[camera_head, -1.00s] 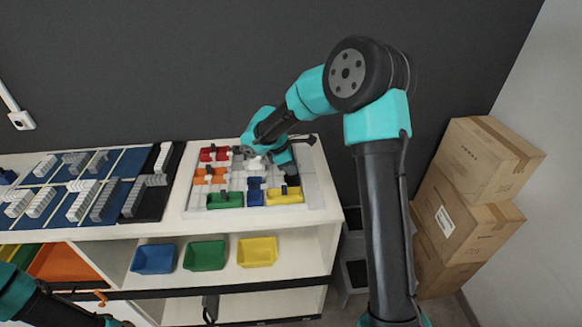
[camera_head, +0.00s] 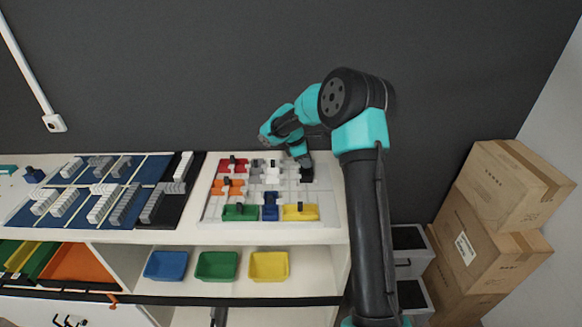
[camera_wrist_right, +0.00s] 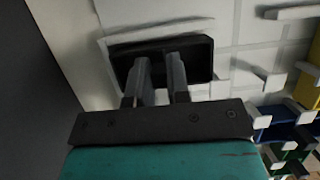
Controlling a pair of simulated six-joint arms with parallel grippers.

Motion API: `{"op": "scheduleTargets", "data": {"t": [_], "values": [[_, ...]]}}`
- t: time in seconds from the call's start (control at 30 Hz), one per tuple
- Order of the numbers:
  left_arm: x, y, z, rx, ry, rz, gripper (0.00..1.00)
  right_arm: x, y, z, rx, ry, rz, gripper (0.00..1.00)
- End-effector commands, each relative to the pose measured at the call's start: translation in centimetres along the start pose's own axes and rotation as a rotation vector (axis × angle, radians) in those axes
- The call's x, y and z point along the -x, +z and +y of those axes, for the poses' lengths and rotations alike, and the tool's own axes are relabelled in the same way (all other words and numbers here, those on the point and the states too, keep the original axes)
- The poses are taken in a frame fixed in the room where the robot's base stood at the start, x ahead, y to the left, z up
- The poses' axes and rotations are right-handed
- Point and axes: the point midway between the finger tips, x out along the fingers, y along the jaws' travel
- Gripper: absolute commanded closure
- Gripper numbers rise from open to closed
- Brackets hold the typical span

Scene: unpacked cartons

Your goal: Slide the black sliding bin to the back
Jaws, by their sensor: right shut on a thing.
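The black sliding bin (camera_head: 306,174) is at the right side of the sliding-bin board (camera_head: 326,208), behind the yellow bin and apart from it. My right gripper (camera_head: 302,158) is over it. In the right wrist view the two fingers (camera_wrist_right: 158,78) are shut on the black bin (camera_wrist_right: 205,50), a dark, shallow, rounded box close to the board's edge. The fingers cover part of it. My left gripper is not in view.
Yellow (camera_head: 299,212), blue (camera_head: 270,211) and green (camera_head: 240,212) bins line the board's front. Red (camera_head: 233,165) and orange (camera_head: 229,187) bins are at its left, with grey and white pieces between. Cartons (camera_head: 491,245) are stacked at the right.

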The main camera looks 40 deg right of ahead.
Motion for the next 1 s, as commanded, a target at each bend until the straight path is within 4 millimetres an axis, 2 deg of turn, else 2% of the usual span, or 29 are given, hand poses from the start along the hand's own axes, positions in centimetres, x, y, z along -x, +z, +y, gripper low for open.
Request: {"op": "scheduleTargets", "data": {"t": [0.33, 0.37, 0.63, 1.0], "values": [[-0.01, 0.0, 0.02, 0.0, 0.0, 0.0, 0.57, -0.08, 0.47, 0.54, -0.005, 0.007, 0.001, 1.0], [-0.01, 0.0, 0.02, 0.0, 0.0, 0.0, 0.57, -0.07, 0.47, 0.55, -0.005, 0.007, 0.002, 0.82], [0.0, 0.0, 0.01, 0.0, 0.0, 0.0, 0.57, -0.11, 0.45, 0.43, -0.005, 0.004, 0.001, 0.57], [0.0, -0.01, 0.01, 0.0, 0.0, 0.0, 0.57, 0.46, 0.42, 0.36, -0.005, 0.002, 0.0, 0.57]]}}
